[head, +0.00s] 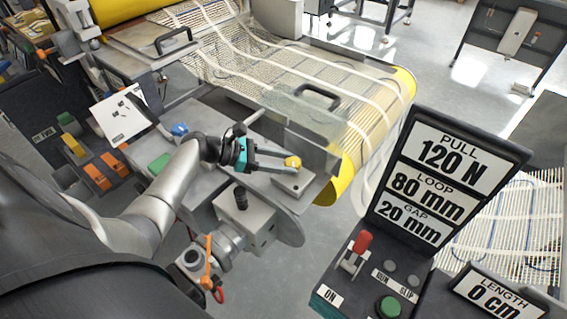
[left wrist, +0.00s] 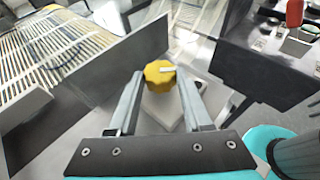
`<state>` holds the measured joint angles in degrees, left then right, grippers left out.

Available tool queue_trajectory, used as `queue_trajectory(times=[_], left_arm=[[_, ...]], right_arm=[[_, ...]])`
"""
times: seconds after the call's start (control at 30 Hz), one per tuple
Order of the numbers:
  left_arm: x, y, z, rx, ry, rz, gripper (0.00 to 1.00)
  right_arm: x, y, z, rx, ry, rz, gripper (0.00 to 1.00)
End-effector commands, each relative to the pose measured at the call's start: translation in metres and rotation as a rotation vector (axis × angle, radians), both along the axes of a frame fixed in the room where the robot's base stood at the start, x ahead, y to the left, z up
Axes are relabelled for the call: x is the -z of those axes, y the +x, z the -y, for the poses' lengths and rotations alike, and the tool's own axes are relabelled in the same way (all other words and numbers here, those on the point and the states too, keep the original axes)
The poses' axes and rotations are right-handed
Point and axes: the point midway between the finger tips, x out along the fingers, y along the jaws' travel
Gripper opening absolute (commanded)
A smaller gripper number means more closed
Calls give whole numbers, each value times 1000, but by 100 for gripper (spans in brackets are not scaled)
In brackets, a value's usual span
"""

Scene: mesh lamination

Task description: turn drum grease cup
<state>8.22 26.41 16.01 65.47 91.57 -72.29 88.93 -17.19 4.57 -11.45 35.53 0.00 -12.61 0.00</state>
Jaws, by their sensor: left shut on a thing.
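The drum grease cup is a yellow, lobed knob (head: 292,162) with a pale mark on top, on a grey metal block (head: 293,184) beside the drum's end. It also shows in the left wrist view (left wrist: 159,75), its white line pointing right. My left gripper (head: 289,165) reaches in from the left, shut on the yellow cup with one finger on each side. The same left gripper (left wrist: 160,86) spans the cup in the wrist view. The cup's underside is hidden. My right gripper is not in view.
A clear guard with a black handle (head: 317,96) stands behind the cup. A yellow drum (head: 347,178) carries the mesh at the right. A control panel (head: 445,175) reads PULL 120 N, LOOP 80 mm, GAP 20 mm. A grey block with a black knob (head: 241,198) sits nearer.

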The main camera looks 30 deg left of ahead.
Motion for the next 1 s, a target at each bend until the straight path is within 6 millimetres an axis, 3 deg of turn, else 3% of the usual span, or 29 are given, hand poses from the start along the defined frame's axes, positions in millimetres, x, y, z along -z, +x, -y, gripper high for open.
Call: queue_trajectory(times=[0.27, 0.3, 0.53, 0.83, 1.0], left_arm=[[1, 0, 0, 2, 1, -2, 0], [1, 0, 0, 1, 1, -2, 52], [1, 0, 0, 1, 1, -1, 78], [0, -1, -1, 0, 1, -1, 80], [-8, -12, -15, -2, 4, -2, 80]], right_arm=[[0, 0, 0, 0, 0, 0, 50], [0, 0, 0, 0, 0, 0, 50], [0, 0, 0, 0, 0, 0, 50], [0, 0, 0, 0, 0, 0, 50], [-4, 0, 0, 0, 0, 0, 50]])
